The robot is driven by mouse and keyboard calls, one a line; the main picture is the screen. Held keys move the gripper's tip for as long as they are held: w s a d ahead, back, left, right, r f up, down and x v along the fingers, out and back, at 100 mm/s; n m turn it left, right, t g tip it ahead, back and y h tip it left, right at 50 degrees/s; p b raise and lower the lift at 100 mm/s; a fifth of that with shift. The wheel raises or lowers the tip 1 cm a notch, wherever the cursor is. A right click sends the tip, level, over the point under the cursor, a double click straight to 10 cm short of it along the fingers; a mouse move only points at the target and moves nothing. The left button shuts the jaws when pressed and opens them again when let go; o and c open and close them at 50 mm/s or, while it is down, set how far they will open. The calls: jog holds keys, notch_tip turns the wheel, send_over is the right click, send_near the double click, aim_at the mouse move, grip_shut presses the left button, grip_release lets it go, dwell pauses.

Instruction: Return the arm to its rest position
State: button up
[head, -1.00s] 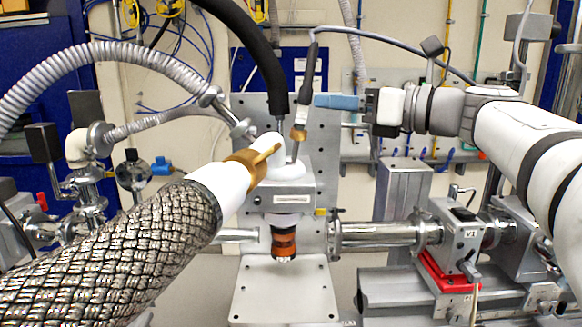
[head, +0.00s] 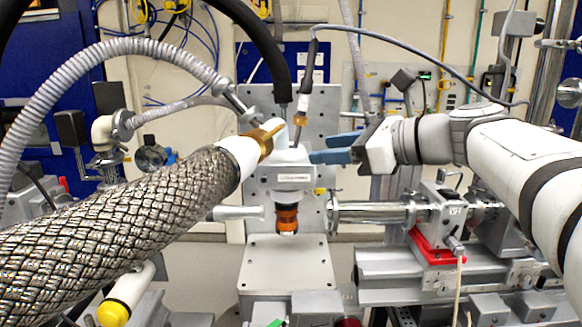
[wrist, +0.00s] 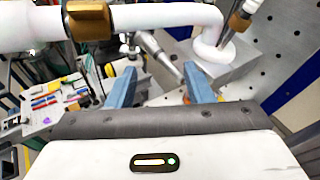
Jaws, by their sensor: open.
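My white and grey arm reaches in from the right in the head view. My gripper (head: 316,152) has two blue fingers pointing left, spread apart with nothing between them. In the head view they appear beside the right edge of the grey block with the white elbow pipe (head: 277,128); I cannot tell whether they touch it. In the wrist view, the open fingers (wrist: 161,74) point toward the white pipe (wrist: 165,17), which crosses the top of the picture. The block (wrist: 222,62) shows beyond the right finger.
A braided hose (head: 120,225) fills the lower left. A black hose (head: 262,45) and a thin cable probe (head: 304,95) come down onto the block. A steel beam tube (head: 375,212) and red-based valve (head: 432,248) lie below my arm. The front plate (head: 287,262) is bare.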

jog(key=s+d+f+n+g+h, duration=0.1)
jog(key=s+d+f+n+h, duration=0.1)
jog(key=s+f+n+h, duration=0.2)
jog(key=s+d+f+n+g+h, duration=0.2)
jog(key=s+f+n, duration=0.4)
jog(key=f+n, duration=0.4)
jog(key=s+d+f+n+g+h, duration=0.2)
jog(key=s+f+n+h, duration=0.3)
jog(key=f, duration=1.1)
jog(key=d+n+h, duration=0.1)
jog(key=n, duration=0.1)
jog(key=shift+s+d+n, duration=0.25)
jog(key=shift+s+n, duration=0.15)
jog(key=shift+s+d+f+n, duration=0.15)
jog(key=shift+d+f+n, duration=0.15)
jog(key=shift+n, duration=0.2)
jog(key=shift+c, duration=0.5)
